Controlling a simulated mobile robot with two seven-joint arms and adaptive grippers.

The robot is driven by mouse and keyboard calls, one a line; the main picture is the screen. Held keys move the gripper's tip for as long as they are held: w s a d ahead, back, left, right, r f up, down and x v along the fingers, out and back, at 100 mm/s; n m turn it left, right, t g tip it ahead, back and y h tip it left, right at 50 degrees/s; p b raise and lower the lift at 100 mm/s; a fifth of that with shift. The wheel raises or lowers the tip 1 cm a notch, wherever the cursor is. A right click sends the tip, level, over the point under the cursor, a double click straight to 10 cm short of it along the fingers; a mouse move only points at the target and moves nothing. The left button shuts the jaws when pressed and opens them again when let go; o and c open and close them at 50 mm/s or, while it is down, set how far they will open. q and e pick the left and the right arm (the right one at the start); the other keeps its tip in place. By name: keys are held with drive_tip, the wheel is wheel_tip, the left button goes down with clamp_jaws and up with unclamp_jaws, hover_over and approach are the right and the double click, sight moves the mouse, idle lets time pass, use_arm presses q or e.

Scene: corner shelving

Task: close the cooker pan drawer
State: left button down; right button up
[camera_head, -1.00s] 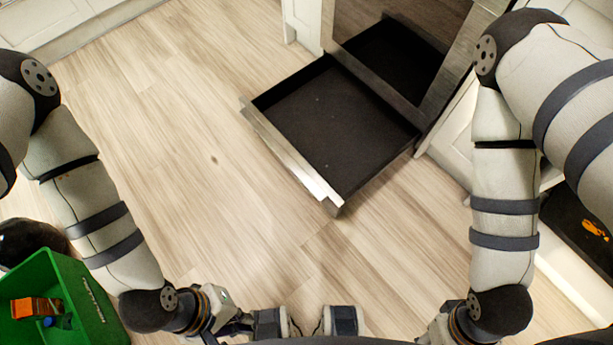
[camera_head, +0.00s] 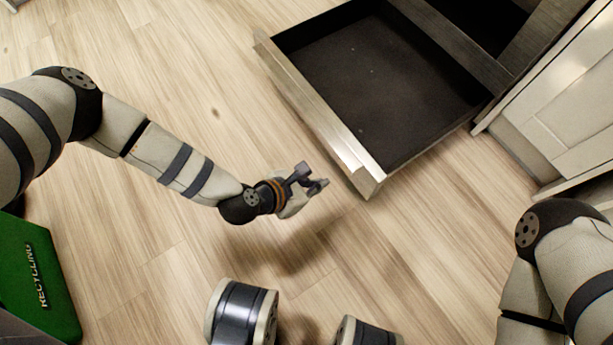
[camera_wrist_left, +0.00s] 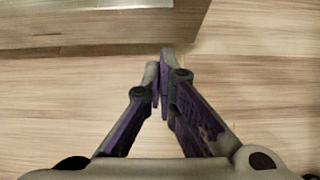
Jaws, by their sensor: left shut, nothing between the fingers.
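The cooker pan drawer (camera_head: 385,85) is pulled out over the floor. It is dark and empty inside, with a metallic front panel (camera_head: 318,108) facing my left arm. My left gripper (camera_head: 319,184) is shut and empty, just in front of the drawer's near corner, with a visible gap to the panel. In the left wrist view the closed fingertips (camera_wrist_left: 164,62) point towards the drawer front (camera_wrist_left: 100,32), which crosses the top of the picture. My right gripper is out of the frames; only my right arm shows at the lower right.
A white cabinet (camera_head: 560,115) stands right of the cooker. A green recycling bin (camera_head: 38,275) is at the lower left, under my left arm. The wooden floor (camera_head: 180,60) left of the drawer is clear.

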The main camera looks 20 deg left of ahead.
use_arm(q)
drive_tip(key=shift+w+d+f+b, duration=0.25)
drive_tip(key=shift+w+d, duration=0.35)
drive_tip(key=shift+w, duration=0.15)
drive_tip(key=shift+w+d+f+b, duration=0.1)
drive_tip(key=shift+w+d+f, duration=0.2)
drive_tip(key=shift+w+d, duration=0.35)
drive_tip(key=shift+w+d+f+b, duration=0.25)
drive_tip(key=shift+w+d, duration=0.3)
drive_tip(key=shift+w, duration=0.25)
